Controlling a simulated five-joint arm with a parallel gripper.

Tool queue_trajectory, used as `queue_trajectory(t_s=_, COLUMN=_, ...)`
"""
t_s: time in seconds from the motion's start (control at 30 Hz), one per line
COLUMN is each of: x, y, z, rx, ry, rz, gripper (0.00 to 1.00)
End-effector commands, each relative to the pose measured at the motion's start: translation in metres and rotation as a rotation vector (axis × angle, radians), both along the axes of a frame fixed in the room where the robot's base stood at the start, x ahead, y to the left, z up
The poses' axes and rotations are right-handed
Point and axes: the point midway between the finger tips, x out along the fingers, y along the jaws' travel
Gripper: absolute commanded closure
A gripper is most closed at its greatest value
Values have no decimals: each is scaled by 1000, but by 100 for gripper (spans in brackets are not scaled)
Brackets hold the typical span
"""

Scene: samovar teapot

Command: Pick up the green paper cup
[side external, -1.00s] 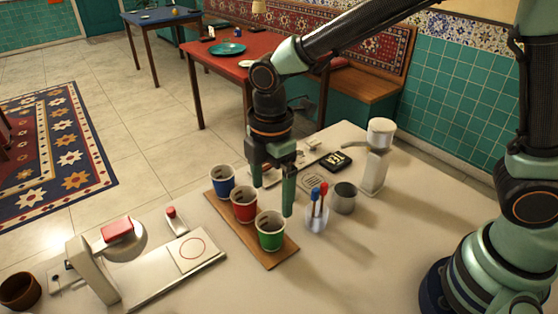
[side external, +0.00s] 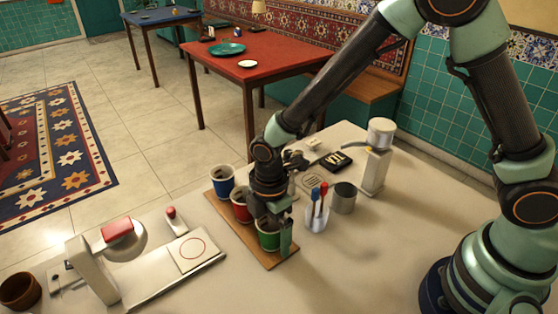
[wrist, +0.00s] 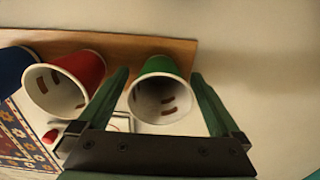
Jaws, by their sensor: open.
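The green paper cup (side external: 268,240) stands upright at the near end of a wooden board (side external: 276,262), beside the red cup (side external: 240,212) and the blue cup (side external: 222,182). My gripper (side external: 272,238) is low over the green cup and partly hides it in the side view. In the wrist view, the green cup (wrist: 160,80) lies between the two open fingers of my gripper (wrist: 162,90), with its white rim facing the camera. The red cup (wrist: 85,70) is just outside the left finger. The cup's contact with either finger cannot be told.
A clear holder (side external: 316,218) with red and blue sticks stands close to the right of my gripper, with a grey metal cup (side external: 344,198) behind it. A grinder (side external: 376,160) stands further back. The counter in front of the board is clear.

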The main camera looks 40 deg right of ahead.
Motion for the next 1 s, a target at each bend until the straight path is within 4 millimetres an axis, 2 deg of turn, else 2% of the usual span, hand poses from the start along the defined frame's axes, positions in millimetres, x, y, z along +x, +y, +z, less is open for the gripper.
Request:
queue_trajectory(t_s=0.1, x=0, y=0, z=-7, rx=0, ry=0, rz=0, gripper=0)
queue_trajectory(t_s=0.3, x=0, y=0, z=-7, rx=1, ry=-1, rz=0, gripper=0)
queue_trajectory(t_s=0.33, x=0, y=0, z=-7, rx=1, ry=-1, rz=0, gripper=4)
queue_trajectory(t_s=0.47, x=0, y=0, z=-7, rx=1, ry=-1, rz=0, gripper=54)
queue_trajectory(t_s=0.83, x=0, y=0, z=-6, rx=1, ry=-1, rz=0, gripper=55)
queue_trajectory(t_s=1.0, x=1, y=0, z=4, rx=2, ry=-3, rz=0, gripper=55)
